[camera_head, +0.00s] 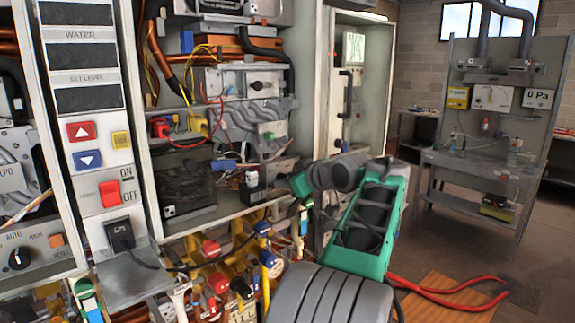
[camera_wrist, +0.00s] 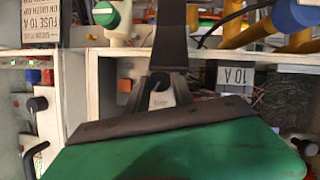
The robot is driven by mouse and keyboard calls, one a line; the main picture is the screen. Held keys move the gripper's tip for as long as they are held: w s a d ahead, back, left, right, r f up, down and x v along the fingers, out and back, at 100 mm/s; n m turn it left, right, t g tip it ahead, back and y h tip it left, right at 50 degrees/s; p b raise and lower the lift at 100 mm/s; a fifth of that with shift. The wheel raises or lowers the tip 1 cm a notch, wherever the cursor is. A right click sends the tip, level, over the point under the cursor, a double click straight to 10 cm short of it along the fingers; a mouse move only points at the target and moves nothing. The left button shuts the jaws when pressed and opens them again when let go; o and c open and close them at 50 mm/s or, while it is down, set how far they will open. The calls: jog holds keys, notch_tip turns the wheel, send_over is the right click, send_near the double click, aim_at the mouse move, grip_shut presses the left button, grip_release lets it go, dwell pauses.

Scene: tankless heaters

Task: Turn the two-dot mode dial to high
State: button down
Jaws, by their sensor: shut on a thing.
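My gripper (camera_wrist: 162,84) is shut on a small dark dial knob on a pale panel in the wrist view. Its dark fingers and green body cover much of the knob. The dial's dots and the direction of its pointer cannot be read. In the head view my green and grey arm reaches into the right cabinet, and the fingertips are not clear there. Another mode dial (camera_head: 19,258) with a black knob, marked AUTO and HIGH, is at the lower left of the head view, clear of my gripper.
An orange button (camera_wrist: 125,85) is beside the held knob. Pipes and coloured valves crowd the cabinet bottom. A red rocker switch (camera_head: 110,193) is on the left panel. A metal workbench (camera_head: 470,165) stands at the back right, with open floor before it.

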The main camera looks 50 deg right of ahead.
jog(key=m+p, duration=0.1)
jog(key=p, duration=0.1)
jog(key=shift+r+y+p, duration=0.35)
jog(key=shift+y+p, duration=0.05)
jog(key=shift+d+f+m+y+p, duration=0.1)
jog(key=shift+f+m+y+p, duration=0.15)
jog(key=shift+m+p, duration=0.3)
jog(key=shift+t, duration=0.3)
jog(key=c, duration=1.4)
grip_release()
jog(key=shift+o, duration=0.2)
jog(key=b+v, duration=0.1)
jog(key=v, duration=0.7)
jog(key=shift+d, duration=0.1)
